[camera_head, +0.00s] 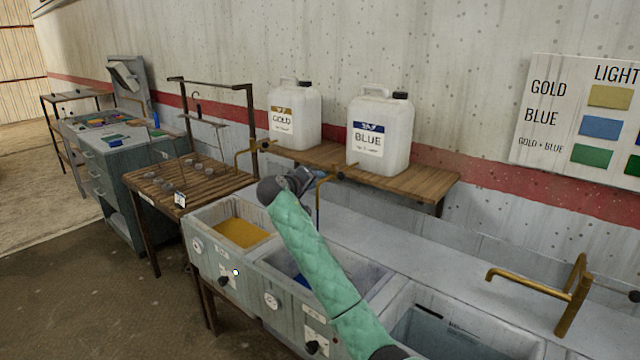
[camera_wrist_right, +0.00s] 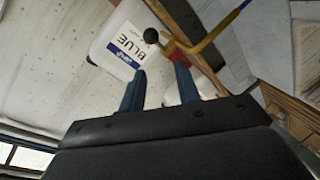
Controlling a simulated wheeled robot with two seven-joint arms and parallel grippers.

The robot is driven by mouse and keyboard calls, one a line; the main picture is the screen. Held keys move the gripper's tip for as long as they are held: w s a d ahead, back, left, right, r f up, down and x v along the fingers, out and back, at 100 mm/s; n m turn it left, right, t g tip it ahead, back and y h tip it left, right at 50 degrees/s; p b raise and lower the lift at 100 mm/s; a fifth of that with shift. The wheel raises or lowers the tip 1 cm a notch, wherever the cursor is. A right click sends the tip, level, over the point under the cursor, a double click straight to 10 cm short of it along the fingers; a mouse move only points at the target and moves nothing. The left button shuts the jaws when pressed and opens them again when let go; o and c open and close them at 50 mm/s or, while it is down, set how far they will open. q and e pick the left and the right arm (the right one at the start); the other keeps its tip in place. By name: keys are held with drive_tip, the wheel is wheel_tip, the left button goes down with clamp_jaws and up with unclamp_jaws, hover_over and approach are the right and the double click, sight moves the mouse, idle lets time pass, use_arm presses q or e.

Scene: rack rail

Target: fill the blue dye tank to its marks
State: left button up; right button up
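The blue dye tank (camera_head: 290,312) is the middle basin; some blue dye (camera_head: 301,281) shows inside, partly hidden by my green-sleeved right arm. Its level against the marks cannot be read. The BLUE jug (camera_head: 380,138) stands on the wooden shelf. Its brass tap (camera_wrist_right: 200,46) has a black knob (camera_wrist_right: 151,36), and a thin blue stream (camera_head: 317,211) hangs below the spout. My right gripper (camera_head: 302,180) is at the tap. In the wrist view its two fingers (camera_wrist_right: 160,69) are apart and empty, just short of the knob. My left gripper is out of view.
The gold tank (camera_head: 240,233) is left of the blue one, below the GOLD jug (camera_head: 294,115). A third basin (camera_head: 450,335) with a brass pipe (camera_head: 573,295) is at right. A slatted wooden table (camera_head: 150,192) and grey cabinet (camera_head: 115,165) stand left.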

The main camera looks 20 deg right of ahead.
drive_tip(key=shift+v, duration=0.75)
